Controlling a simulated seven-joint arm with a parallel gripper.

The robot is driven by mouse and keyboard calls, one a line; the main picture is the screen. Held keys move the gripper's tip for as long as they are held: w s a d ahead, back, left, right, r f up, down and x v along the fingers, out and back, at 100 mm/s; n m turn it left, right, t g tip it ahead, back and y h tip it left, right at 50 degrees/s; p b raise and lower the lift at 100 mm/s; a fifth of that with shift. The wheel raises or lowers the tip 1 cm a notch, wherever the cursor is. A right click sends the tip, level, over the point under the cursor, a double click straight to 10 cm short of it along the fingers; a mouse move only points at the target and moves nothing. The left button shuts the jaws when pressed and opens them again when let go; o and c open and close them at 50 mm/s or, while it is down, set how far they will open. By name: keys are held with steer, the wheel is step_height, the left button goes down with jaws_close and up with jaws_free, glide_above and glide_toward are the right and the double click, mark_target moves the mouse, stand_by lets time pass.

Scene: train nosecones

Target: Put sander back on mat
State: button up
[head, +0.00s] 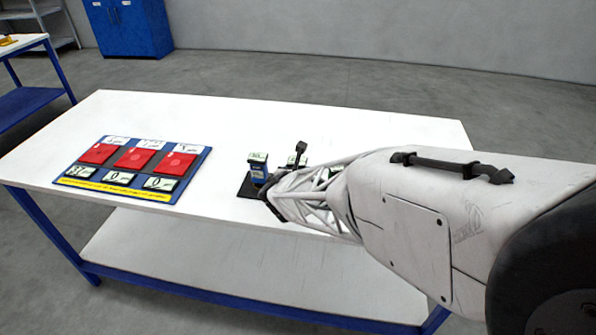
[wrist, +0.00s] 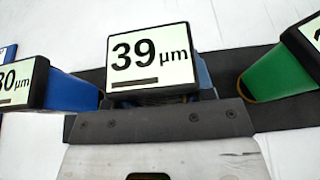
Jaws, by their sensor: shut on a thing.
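A sander with a white label reading "39 µm" (wrist: 150,55) sits in the middle of the wrist view, just beyond the dark fingertip plate of my gripper (wrist: 160,112). My gripper is shut on this sander, whose body is mostly hidden behind the label and the plate. In the head view my gripper (head: 281,175) is at the dark mat (head: 246,188), near the table's front edge. The mat shows as a dark band (wrist: 225,72) behind the sanders in the wrist view. I cannot tell whether the held sander touches it.
A blue sander (wrist: 68,90) is close on the left and a green one (wrist: 280,72) close on the right. A blue board (head: 190,187) with three red pads lies left on the white table (head: 300,115). The table's back is clear. My arm hides its right part.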

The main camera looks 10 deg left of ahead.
steer(key=o, duration=0.4)
steer(key=shift+f, duration=0.2)
steer(key=o, duration=0.5)
steer(key=shift+r, duration=0.1)
steer(key=shift+r, duration=0.15)
steer(key=shift+s+r, duration=0.25)
steer(key=shift+s, duration=0.35)
steer(key=v, duration=1)
steer(key=shift+s+r, duration=0.15)
steer(key=shift+s, duration=0.15)
